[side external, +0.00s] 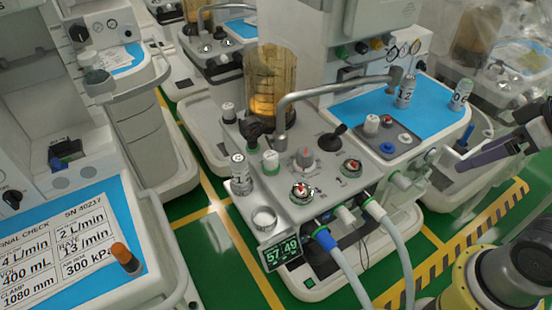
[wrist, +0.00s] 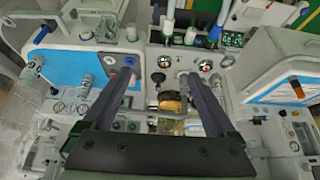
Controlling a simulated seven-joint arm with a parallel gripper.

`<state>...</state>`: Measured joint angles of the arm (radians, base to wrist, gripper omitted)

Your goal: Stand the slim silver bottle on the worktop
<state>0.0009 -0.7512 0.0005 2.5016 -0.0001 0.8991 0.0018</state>
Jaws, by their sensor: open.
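Several small silver-grey bottles with number labels show; I cannot tell for sure which is the slim silver one. One labelled bottle (side external: 239,176) stands upright at the left side of the central cart. Another grey bottle (side external: 405,92) stands near the back of the blue worktop (side external: 352,112); it also appears in the wrist view (wrist: 84,86). My gripper (side external: 462,160) is at the right, beside the cart. In the wrist view my gripper (wrist: 157,75) is open, with nothing between its fingers.
A raised grey rail (side external: 335,90) crosses above the cart. Hoses (side external: 388,232) hang in front. A blue-mat cart (side external: 70,245) is at left.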

